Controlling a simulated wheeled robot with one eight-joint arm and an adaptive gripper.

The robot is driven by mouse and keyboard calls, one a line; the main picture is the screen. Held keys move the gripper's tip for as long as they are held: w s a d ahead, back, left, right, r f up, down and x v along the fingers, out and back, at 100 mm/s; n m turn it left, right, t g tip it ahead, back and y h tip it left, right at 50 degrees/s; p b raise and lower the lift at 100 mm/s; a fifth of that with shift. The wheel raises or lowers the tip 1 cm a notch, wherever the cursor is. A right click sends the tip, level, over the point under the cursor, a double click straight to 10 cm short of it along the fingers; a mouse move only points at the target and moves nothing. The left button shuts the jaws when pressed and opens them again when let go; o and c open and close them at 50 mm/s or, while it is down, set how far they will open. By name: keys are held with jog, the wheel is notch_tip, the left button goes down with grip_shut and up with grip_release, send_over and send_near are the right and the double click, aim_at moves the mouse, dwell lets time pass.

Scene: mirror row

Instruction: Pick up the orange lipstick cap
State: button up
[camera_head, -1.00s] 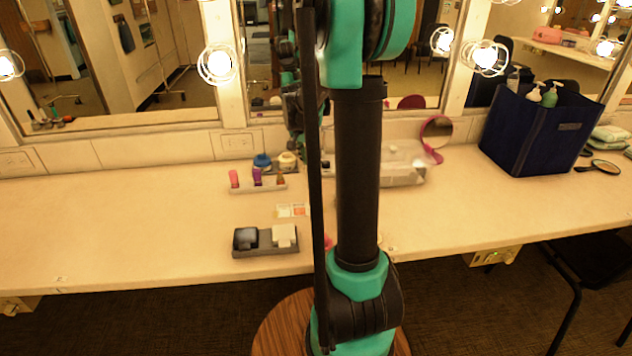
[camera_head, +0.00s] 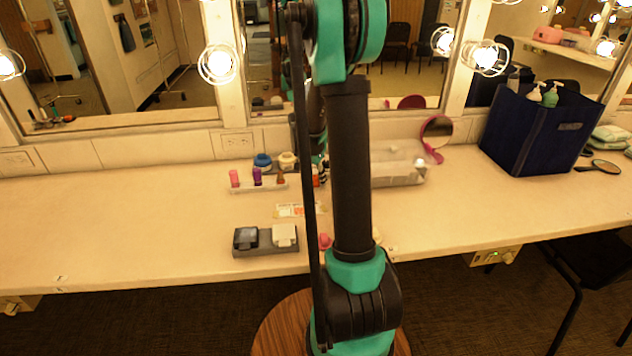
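A small clear stand (camera_head: 258,187) on the counter holds a pink lipstick (camera_head: 234,178), a purple one (camera_head: 257,177) and a brownish-orange one (camera_head: 280,178) in a row. A small orange item (camera_head: 316,178) shows just right of the stand, partly hidden by my arm; I cannot tell whether it is a cap. My arm rises through the middle of the picture, and part of its black and teal far end shows behind it, above the counter. The fingers of my gripper are hidden behind my arm, so I cannot see whether they are open.
A grey tray (camera_head: 266,251) with two compacts sits at the front edge. Jars (camera_head: 262,161) stand behind the stand. A clear box (camera_head: 398,182), a pink hand mirror (camera_head: 436,132) and a navy bin (camera_head: 530,135) are to the right. The left counter is clear.

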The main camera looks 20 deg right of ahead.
jog(key=shift+c, duration=0.4)
jog(key=c, duration=0.4)
jog(key=shift+c, duration=0.2)
jog(key=shift+r, duration=0.1)
